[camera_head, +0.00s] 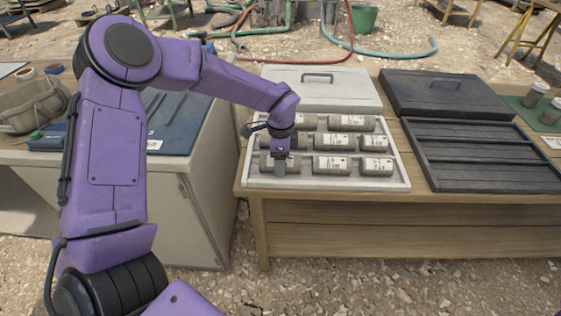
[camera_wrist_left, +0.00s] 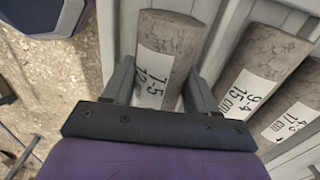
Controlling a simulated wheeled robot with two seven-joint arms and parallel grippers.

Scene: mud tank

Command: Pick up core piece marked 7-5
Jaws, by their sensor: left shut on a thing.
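The core piece marked 7-5 (camera_wrist_left: 165,48) is a grey-brown stone cylinder with a white label, seen in the left wrist view. My left gripper (camera_wrist_left: 156,92) is shut on it, with one finger on each side. In the head view the left gripper (camera_head: 281,165) points down at the front left of the white core tray (camera_head: 320,183). The arm and fingers partly hide the piece there. I cannot tell whether it touches the tray floor. My right gripper is not in view.
Several other labelled cores lie in the tray's rows, with a 9-4 core (camera_wrist_left: 262,68) close beside the held one. A dark slatted tray (camera_head: 483,153) with its dark lid (camera_head: 440,92) stands to the right. A white lid (camera_head: 322,90) lies behind the core tray.

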